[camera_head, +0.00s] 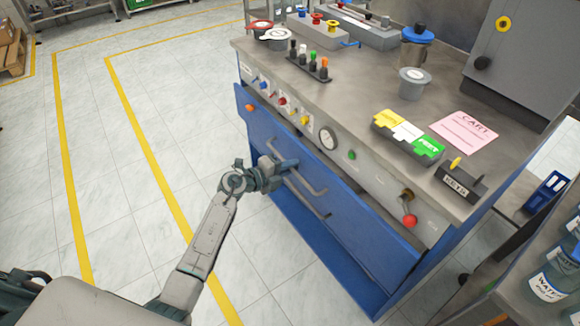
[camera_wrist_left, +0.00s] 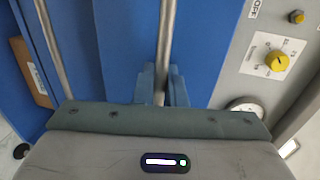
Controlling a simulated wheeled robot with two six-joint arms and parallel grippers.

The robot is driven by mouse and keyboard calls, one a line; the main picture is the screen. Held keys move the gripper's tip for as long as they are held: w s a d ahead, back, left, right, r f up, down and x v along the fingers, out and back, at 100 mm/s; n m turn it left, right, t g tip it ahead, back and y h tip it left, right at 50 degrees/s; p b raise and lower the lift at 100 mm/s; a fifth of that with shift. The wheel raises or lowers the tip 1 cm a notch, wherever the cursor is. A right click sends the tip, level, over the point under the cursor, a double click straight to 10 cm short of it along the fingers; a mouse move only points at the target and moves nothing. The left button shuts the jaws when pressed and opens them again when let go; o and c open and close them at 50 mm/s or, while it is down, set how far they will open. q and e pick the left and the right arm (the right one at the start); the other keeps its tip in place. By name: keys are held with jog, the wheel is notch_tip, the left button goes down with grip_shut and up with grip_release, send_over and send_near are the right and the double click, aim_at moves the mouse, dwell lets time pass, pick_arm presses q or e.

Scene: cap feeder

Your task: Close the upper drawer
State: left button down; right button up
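The cabinet has a blue drawer front (camera_head: 345,215) below its grey control panel. It appears to stand slightly out from the cabinet; how far is hard to tell. Two metal handle bars show in front of the blue faces, an upper one (camera_head: 312,184) and a lower one (camera_head: 300,197). The lower bar (camera_wrist_left: 50,45) is apart from the fingers. My right gripper is not seen.
The control panel (camera_head: 370,182) has knobs, a gauge and a red-ball lever (camera_head: 409,221). A shelf with water bottles (camera_head: 548,280) is at the lower right. Floor left of the cabinet is clear.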

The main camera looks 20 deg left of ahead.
aim_at(301, 160)
pick_arm(q)
jog(key=x, duration=0.2)
jog(key=p+x, duration=0.1)
jog(key=x, duration=0.1)
jog(key=shift+w+r, duration=0.1)
jog(key=shift+r, duration=0.35)
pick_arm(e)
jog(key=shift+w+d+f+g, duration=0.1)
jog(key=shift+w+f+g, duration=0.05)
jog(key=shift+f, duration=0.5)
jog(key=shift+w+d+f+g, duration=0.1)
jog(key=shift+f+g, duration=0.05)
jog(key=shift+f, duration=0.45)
pick_arm(q)
jog(key=c, duration=1.9)
grip_release()
jog(key=shift+a, duration=0.1)
jog(key=p+v, duration=0.1)
jog(key=v, duration=0.9)
jog(key=shift+s+a, duration=0.1)
jog(key=shift+s, duration=0.3)
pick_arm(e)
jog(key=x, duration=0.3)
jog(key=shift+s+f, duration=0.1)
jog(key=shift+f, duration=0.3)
